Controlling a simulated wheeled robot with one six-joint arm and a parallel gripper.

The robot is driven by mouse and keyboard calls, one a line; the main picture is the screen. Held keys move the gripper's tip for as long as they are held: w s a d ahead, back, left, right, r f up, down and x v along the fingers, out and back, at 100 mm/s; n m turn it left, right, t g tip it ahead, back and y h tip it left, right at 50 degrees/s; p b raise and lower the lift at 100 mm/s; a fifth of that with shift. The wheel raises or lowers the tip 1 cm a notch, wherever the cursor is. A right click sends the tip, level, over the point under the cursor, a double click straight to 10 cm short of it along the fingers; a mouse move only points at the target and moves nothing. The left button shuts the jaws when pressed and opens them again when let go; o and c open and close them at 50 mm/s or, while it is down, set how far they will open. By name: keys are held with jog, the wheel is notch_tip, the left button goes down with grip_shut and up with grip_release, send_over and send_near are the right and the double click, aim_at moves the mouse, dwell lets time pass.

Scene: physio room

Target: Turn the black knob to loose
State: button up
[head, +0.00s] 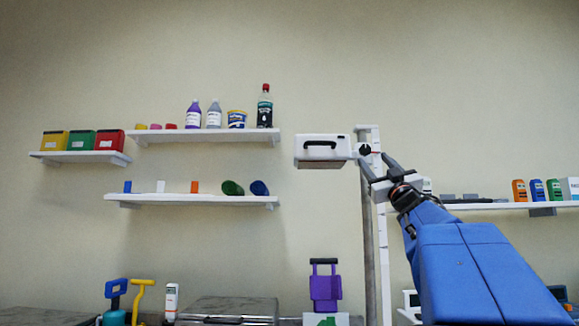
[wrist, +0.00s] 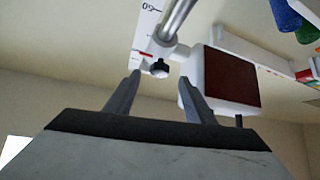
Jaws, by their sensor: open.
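The black knob (head: 365,149) sits on a white bracket between a white head unit with a black handle (head: 322,146) and a tall white upright (head: 375,200). In the wrist view the knob (wrist: 159,69) is small, dark and lobed, beside a scale (wrist: 147,28) with red marks. My gripper (head: 373,161) is open and empty. Its fingertips are near the knob, one on each side of it in the wrist view (wrist: 159,77). I cannot tell how far the tips are from it. A red mark shows just right of the knob in the head view.
The head unit's dark red underside (wrist: 232,78) is close to the right finger in the wrist view. A metal pole (head: 368,240) runs beside the upright. Shelves with bottles (head: 206,136) stand left, and another shelf (head: 510,205) is behind my arm at right.

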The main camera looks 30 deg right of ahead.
aim_at(367, 152)
jog(key=shift+x, duration=2.8)
jog(key=c, duration=1.1)
